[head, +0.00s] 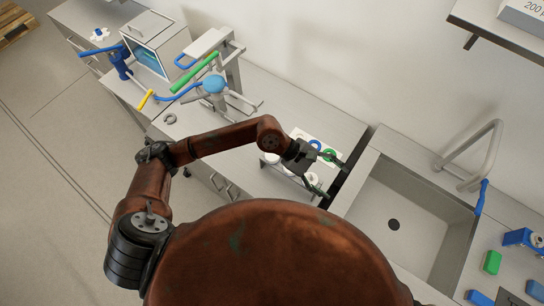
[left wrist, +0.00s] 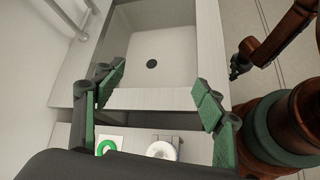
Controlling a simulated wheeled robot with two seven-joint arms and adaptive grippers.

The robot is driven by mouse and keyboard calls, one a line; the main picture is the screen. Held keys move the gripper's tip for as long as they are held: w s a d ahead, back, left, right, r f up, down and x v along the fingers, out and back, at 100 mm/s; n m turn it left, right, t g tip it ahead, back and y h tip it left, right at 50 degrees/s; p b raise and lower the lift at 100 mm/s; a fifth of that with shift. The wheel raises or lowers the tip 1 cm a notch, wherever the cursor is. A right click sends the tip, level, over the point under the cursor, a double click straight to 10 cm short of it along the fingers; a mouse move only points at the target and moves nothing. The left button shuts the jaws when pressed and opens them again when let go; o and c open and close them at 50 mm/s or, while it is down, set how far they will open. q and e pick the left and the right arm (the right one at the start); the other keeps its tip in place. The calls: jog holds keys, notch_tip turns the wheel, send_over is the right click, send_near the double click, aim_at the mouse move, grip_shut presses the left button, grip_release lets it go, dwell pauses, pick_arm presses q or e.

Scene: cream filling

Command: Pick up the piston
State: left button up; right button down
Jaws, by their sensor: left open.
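My left gripper (head: 334,178) is open and empty at the sink end of the counter. Its two green-padded fingers are spread wide in the left wrist view (left wrist: 160,92). I cannot tell which part is the piston. My right gripper (left wrist: 237,68) appears small in the left wrist view.
A steel sink (head: 405,210) with a faucet (head: 487,150) lies right of the counter. A filling machine with a blue dome (head: 214,84) and a box with a window (head: 152,45) stand further left. A grey ring (head: 170,118) lies on the counter. Green and blue sponges lie far right.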

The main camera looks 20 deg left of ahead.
pick_arm(q)
jog(key=w+a+f+m+y, duration=0.3)
jog(key=a+f+y, duration=0.1)
jog(key=a+f, duration=0.15)
jog(key=m+t+y, duration=0.2)
jog(key=m+y, duration=0.1)
jog(key=y, duration=0.4)
send_over(272, 155)
jog(key=s, duration=0.2)
jog(key=f, duration=0.1)
jog(key=d+f, duration=0.1)
jog(key=shift+w+f, duration=0.15)
jog(key=shift+f, duration=0.25)
jog(key=f+p, duration=0.1)
jog(key=f, duration=0.1)
jog(key=w+f+p, duration=0.1)
jog(key=f, duration=0.3)
jog(key=shift+w+a+f+p, duration=0.2)
jog(key=shift+w+a+p, duration=0.15)
jog(key=shift+p, duration=0.05)
jog(key=shift+w+f+y, duration=0.1)
jog(key=shift+f+y, duration=0.2)
jog(key=shift+f, duration=0.25)
jog(key=shift+c, duration=0.4)
jog(key=c, duration=1.3)
